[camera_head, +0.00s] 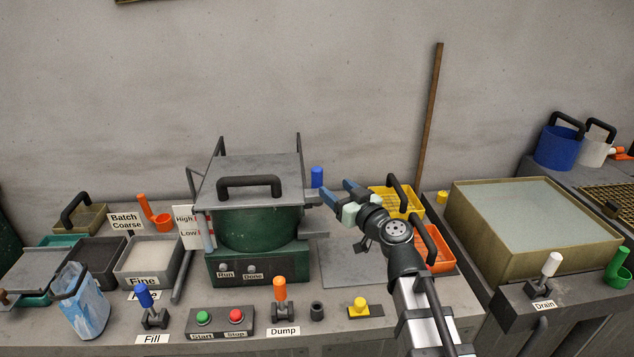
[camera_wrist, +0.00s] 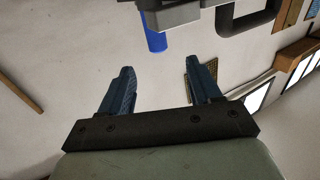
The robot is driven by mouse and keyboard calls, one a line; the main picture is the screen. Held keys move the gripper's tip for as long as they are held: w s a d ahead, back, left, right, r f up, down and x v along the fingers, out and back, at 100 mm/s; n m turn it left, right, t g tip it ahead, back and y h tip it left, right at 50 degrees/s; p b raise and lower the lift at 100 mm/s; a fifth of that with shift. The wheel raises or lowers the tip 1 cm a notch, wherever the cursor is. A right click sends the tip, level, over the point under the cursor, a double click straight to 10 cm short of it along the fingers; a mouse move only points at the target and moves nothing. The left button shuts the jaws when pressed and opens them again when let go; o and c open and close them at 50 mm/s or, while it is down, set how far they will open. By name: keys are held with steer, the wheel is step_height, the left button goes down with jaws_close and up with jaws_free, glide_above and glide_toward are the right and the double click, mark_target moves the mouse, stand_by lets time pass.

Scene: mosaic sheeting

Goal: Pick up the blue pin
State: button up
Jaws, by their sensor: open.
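The blue pin (camera_head: 317,177) stands upright at the right side of the green mixer, by the edge of its grey lid. In the wrist view the blue pin (camera_wrist: 155,36) hangs from a grey block at the top, beyond the fingertips. My gripper (camera_head: 334,192) is open and empty, just to the right of the pin in the head view, with its fingers pointing towards it. In the wrist view my gripper (camera_wrist: 168,76) shows both blue fingers spread apart, with nothing between them. The pin's lower end is hidden by its holder in the head view.
The green mixer (camera_head: 258,232) with its grey lid (camera_head: 250,172) and black handle stands left of my gripper. A yellow basket (camera_head: 409,203) and an orange container (camera_head: 441,262) sit close beside my arm. A grey plate (camera_head: 345,270) lies below it.

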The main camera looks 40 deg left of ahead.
mark_target(314, 168)
steer(key=x, duration=0.7)
steer(key=shift+w+a, duration=0.2)
steer(key=shift+a, duration=0.15)
steer(key=shift+r+x, duration=0.2)
steer(key=shift+x, duration=2.3)
steer(key=shift+w+d, duration=0.1)
steer(key=shift+w, duration=0.05)
steer(key=c, duration=1.1)
step_height(314, 168, up, 10)
